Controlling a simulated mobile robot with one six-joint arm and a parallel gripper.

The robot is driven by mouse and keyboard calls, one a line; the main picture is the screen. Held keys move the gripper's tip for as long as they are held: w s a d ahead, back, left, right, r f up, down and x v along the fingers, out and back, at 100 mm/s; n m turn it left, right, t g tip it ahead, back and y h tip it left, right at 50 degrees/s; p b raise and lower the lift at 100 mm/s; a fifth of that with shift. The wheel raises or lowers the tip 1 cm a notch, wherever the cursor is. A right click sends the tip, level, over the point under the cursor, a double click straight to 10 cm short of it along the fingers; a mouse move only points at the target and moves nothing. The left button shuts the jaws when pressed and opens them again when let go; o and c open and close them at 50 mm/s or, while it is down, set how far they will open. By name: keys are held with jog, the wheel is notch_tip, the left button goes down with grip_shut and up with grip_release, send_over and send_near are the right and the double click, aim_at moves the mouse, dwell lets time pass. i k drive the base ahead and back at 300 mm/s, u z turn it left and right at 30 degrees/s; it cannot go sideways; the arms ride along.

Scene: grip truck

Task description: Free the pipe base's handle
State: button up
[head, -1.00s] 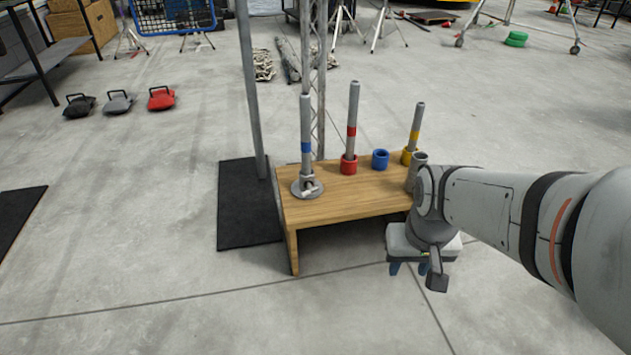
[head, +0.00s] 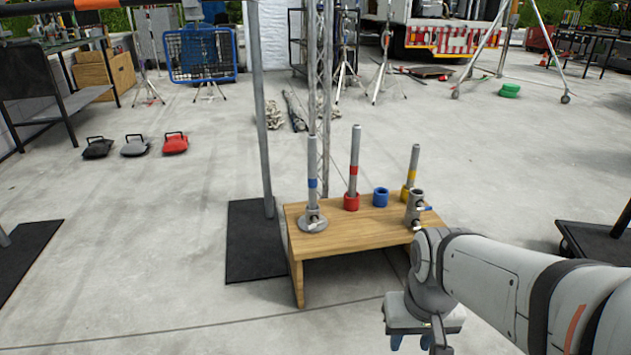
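The pipe base (head: 313,223) is a round grey flange with a short collar at the left end of the wooden table. A grey pipe with a blue band (head: 312,180) stands upright in it. A small light-coloured handle shows at the collar's front; its exact position is too small to tell. My gripper (head: 410,342) hangs pointing down at the bottom of the picture, in front of and right of the table, apart from the base. Its two blue-grey fingers are spread with nothing seen between them; their tips are near the picture's lower edge.
On the table (head: 350,240) stand a red-banded pipe (head: 354,168) in a red collar, a blue ring (head: 380,197), a yellow-banded pipe (head: 413,165) and a grey coupler (head: 415,207) with side handles. A grey post (head: 262,120) rises from a black mat left of the table.

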aim_at(316, 223)
jog(key=u, duration=0.15)
jog(key=i, duration=0.85)
jog(key=z, duration=0.25)
